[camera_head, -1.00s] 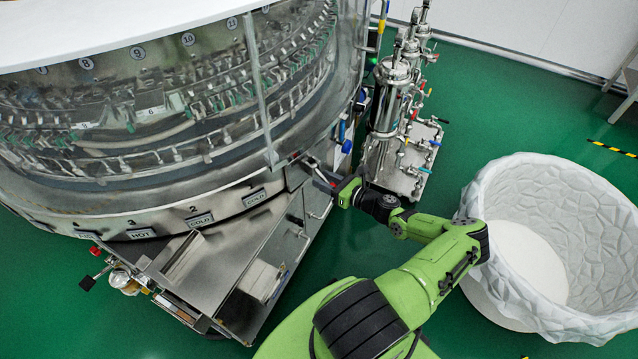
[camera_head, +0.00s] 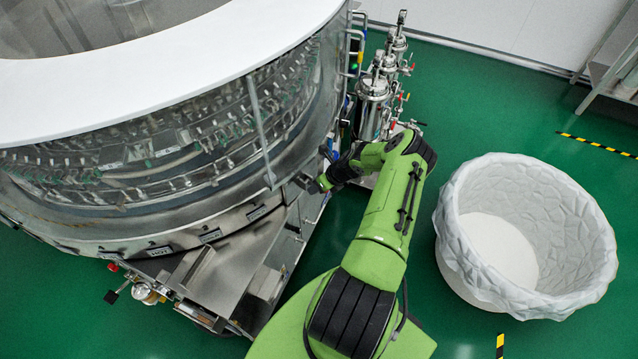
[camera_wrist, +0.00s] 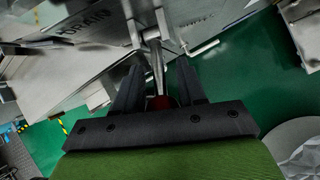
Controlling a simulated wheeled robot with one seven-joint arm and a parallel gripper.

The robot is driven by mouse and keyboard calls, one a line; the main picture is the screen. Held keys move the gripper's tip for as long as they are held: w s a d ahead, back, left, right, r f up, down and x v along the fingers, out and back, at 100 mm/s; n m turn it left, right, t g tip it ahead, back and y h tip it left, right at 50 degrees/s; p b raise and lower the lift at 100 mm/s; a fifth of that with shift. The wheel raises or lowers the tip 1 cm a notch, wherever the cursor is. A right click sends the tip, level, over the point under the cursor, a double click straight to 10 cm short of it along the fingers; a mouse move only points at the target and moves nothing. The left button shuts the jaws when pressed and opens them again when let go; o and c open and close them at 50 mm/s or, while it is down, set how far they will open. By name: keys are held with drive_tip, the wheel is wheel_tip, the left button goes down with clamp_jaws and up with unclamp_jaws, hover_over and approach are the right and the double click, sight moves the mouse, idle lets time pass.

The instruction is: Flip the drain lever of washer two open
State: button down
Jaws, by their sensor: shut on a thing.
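The round steel-and-glass washer (camera_head: 215,212) fills the left of the head view. In the wrist view, a steel drain lever (camera_wrist: 155,54) with a red end sticks out from a bracket below a panel marked DRAIN (camera_wrist: 86,28). My gripper (camera_wrist: 160,72) is shut on the lever, with one dark finger on each side and the red end deep between them. In the head view, my gripper (camera_head: 322,180) is at the washer's lower right edge, and the lever is too small and covered to make out.
A large white textured tub (camera_head: 590,240) stands on the green floor to the right. Steel filter canisters with pipes and valves (camera_head: 372,92) stand just behind my gripper. A steel chute (camera_head: 215,285) juts out at the washer's front.

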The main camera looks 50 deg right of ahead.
drive_tip(key=shift+w+r+g, duration=0.1)
drive_tip(key=shift+r+g, duration=0.2)
drive_tip(key=shift+g, duration=0.2)
drive_tip(key=shift+w, duration=0.1)
drive_tip(key=shift+w+r+p, duration=0.15)
drive_tip(key=shift+r+p, duration=0.05)
drive_tip(key=shift+p, duration=0.1)
drive_tip(key=shift+s+a+f, duration=0.2)
drive_tip(key=shift+s+f, duration=0.1)
drive_tip(key=shift+f, duration=0.05)
idle(0.7)
drive_tip(key=c, duration=1.4)
unclamp_jaws()
drive_tip(key=o, duration=0.6)
drive_tip(key=shift+w+r, duration=0.1)
drive_tip(key=shift+r, duration=0.15)
drive_tip(key=shift+o, duration=0.2)
drive_tip(key=shift+w+d, duration=0.1)
drive_tip(key=p+v, duration=0.2)
drive_tip(key=v, duration=1.3)
drive_tip(key=shift+s+r, duration=0.25)
drive_tip(key=shift+r, duration=0.1)
